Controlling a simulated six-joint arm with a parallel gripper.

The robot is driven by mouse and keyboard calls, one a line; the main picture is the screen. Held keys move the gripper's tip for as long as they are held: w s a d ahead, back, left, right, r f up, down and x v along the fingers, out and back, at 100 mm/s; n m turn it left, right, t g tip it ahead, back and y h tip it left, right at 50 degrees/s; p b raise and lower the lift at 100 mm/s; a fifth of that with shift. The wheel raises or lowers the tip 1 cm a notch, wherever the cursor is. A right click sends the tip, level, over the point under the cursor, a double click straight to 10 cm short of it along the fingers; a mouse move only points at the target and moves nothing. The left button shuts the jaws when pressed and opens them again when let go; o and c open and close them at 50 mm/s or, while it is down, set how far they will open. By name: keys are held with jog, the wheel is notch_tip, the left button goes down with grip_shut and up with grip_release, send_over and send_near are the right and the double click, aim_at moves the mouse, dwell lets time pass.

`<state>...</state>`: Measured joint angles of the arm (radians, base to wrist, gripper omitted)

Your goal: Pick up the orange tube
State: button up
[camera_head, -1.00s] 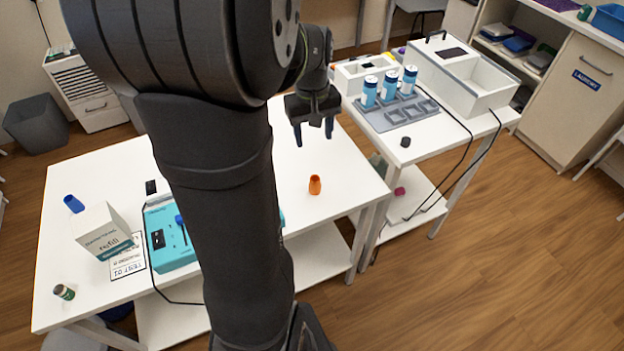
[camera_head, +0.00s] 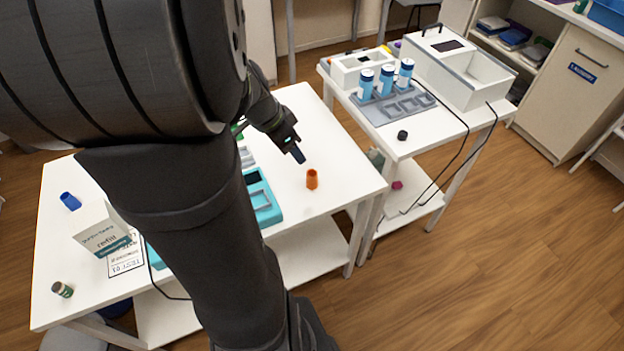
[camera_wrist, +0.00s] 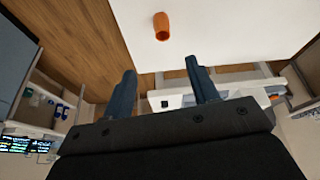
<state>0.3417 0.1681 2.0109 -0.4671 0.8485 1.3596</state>
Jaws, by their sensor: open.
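The orange tube (camera_head: 312,179) stands upright on the white table near its right edge in the head view. In the wrist view the tube (camera_wrist: 161,26) shows at the top, beyond the fingertips and apart from them. My gripper (camera_head: 297,154) is just behind and to the left of the tube in the head view, pointing down toward the right. In the wrist view my gripper (camera_wrist: 160,76) has its two dark fingers spread with nothing between them. My arm hides part of the table.
The white table (camera_head: 330,140) is clear around the tube. A teal device (camera_head: 262,197), a white box (camera_head: 103,232), a blue tube (camera_head: 70,201) and a small green-labelled bottle (camera_head: 62,289) are farther left. A second table holds a grey rack (camera_head: 385,112) with blue-capped bottles.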

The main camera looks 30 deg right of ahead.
send_near(312, 179)
jog(key=x, duration=0.2)
jog(key=w+x, duration=0.1)
jog(key=x, duration=0.2)
jog(key=shift+d+r, duration=0.1)
jog(key=shift+d, duration=0.1)
jog(key=shift+w+d+x, duration=0.1)
jog(key=shift+x, duration=1.55)
jog(key=shift+w+d+x, duration=0.1)
jog(key=shift+x, duration=1.55)
jog(key=shift+r, duration=0.1)
jog(key=c, duration=1)
